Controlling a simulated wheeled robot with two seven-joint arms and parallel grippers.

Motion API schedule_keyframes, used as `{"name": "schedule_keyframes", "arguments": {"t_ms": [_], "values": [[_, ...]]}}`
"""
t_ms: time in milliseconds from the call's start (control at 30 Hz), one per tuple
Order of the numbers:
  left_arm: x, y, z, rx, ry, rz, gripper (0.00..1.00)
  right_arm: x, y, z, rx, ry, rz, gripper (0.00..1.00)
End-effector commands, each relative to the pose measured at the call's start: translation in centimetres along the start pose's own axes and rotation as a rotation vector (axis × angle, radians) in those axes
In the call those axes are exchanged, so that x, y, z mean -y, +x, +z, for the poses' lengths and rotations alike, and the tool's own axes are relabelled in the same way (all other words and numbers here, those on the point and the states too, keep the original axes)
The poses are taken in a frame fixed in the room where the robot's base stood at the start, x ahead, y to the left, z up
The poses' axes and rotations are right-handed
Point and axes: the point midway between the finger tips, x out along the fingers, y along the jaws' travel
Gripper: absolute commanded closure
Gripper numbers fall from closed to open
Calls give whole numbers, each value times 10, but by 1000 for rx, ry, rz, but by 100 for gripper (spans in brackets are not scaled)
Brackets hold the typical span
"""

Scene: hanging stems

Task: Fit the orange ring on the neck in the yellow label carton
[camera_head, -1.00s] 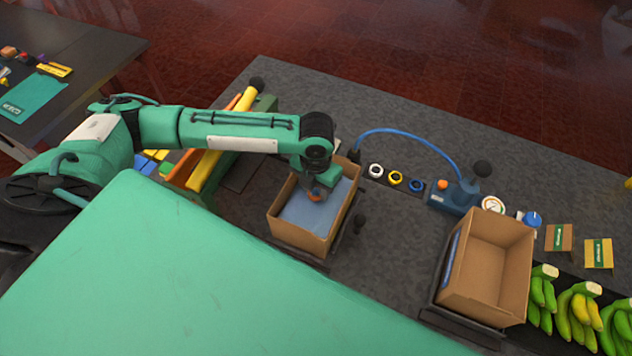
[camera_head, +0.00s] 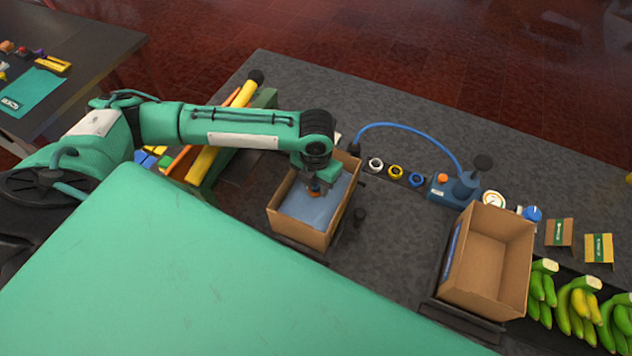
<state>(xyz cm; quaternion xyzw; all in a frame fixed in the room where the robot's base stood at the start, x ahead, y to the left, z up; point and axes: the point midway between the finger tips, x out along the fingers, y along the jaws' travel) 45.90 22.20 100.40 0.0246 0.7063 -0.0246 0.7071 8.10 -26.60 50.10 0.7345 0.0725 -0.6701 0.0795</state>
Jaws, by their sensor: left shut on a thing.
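My left gripper (camera_head: 315,189) points down into the left open carton (camera_head: 297,232), over the blue liner inside it. It is shut on a small orange thing, likely the orange ring (camera_head: 314,191), which is mostly hidden by the fingers. No neck can be made out in the carton; the gripper and wrist cover that part. I cannot see a yellow label on this carton. A second open carton (camera_head: 483,290) stands to the right and looks empty, with a blue strip along its left side. My right gripper is not in view.
White (camera_head: 376,164), yellow (camera_head: 395,172) and blue (camera_head: 416,180) rings sit in a row behind the cartons. A blue device (camera_head: 455,190) with a looping hose stands beside them.

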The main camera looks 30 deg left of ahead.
Motion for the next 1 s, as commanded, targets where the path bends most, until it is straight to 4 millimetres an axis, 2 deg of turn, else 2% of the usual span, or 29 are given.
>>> {"name": "schedule_keyframes", "arguments": {"t_ms": [400,1000], "values": [[0,6,0,0,0,0,94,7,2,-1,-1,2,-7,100],[0,12,0,-1,0,0,94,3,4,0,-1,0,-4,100]]}}
